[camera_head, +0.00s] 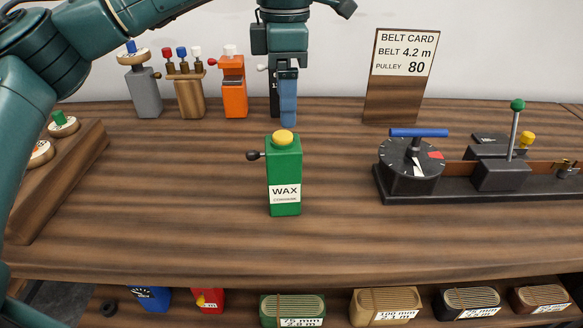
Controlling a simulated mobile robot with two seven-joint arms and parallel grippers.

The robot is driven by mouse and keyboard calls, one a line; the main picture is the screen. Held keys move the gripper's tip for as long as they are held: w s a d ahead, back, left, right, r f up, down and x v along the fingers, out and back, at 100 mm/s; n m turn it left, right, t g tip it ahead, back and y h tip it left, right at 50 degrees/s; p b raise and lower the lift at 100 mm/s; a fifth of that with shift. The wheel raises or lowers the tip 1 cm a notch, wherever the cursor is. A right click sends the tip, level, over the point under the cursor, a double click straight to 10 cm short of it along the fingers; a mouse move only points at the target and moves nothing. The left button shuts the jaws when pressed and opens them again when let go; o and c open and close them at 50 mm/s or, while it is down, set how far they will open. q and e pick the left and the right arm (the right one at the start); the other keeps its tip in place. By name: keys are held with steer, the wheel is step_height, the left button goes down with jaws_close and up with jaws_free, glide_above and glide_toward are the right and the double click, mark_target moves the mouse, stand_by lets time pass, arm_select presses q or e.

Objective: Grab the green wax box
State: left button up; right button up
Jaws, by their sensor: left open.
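The green wax box (284,177) stands upright near the middle of the wooden table. It has a yellow cap on top, a dark knob on its left side and a white label reading "WAX". My left gripper (288,118) points down above and slightly behind the box, apart from it. Its blue finger shows, and the jaws are open and empty. My right gripper is not in view.
Behind stand a grey box (145,92), a wooden block (189,97) and an orange box (235,97). A belt card (399,75) stands back right. A black dial device (411,166) sits right. A wooden tray (62,185) is left. Belt boxes lie on a lower shelf. Table around the wax box is clear.

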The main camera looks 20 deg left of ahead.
mark_target(285, 143)
arm_select(q)
steer(key=f, duration=0.6)
steer(key=shift+s, duration=0.2)
steer(key=shift+w+f, duration=0.1)
steer(key=shift+f, duration=3.05)
steer(key=shift+r, duration=0.1)
steer(key=c, duration=1.4)
